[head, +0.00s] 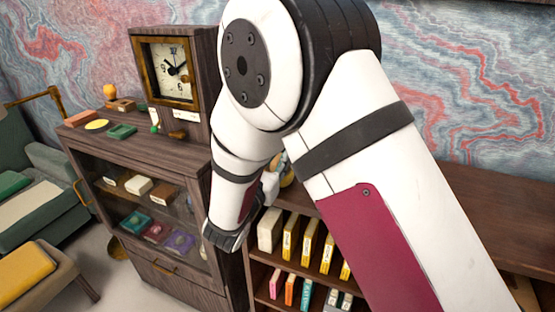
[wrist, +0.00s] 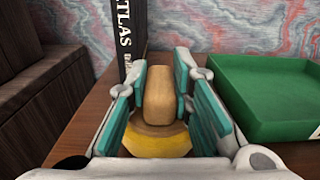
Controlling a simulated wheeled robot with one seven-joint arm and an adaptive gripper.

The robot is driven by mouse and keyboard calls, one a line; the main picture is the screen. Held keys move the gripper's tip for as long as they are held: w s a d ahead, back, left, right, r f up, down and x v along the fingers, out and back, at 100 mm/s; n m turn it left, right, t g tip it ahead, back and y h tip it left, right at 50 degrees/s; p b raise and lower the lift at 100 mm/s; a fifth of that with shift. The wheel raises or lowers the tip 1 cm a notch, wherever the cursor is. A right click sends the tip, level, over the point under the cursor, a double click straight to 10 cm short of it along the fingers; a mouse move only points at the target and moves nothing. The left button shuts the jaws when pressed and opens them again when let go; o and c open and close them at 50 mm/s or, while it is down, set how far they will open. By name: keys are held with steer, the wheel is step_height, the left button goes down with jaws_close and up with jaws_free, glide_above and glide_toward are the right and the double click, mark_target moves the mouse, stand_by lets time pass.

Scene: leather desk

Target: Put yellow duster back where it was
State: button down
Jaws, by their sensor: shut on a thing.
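The yellow duster (wrist: 158,143) shows in the wrist view as a yellow rounded base with a tan wooden grip on top. My gripper (wrist: 160,85) is shut on it, with teal finger pads on both sides of the grip. The duster is low over a brown wooden top (wrist: 85,128); I cannot tell whether it touches the wood. In the head view my arm hides most of the gripper and the duster.
In the wrist view, a black atlas (wrist: 132,40) stands upright behind the duster, slightly left. A green tray (wrist: 250,120) lies close on the right. In the head view, a clock (head: 172,72) and small items stand on the left cabinet (head: 150,148); books (head: 290,237) fill lower shelves.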

steer(key=c, duration=1.4)
jaws_free()
steer(key=shift+f, duration=0.15)
steer(key=shift+s+a+r, duration=0.1)
steer(key=shift+s+r, duration=0.05)
steer(key=shift+r, duration=0.05)
steer(key=b+v, duration=0.1)
steer(key=v, duration=1)
steer(key=shift+s+a, duration=0.1)
steer(key=shift+s, duration=0.25)
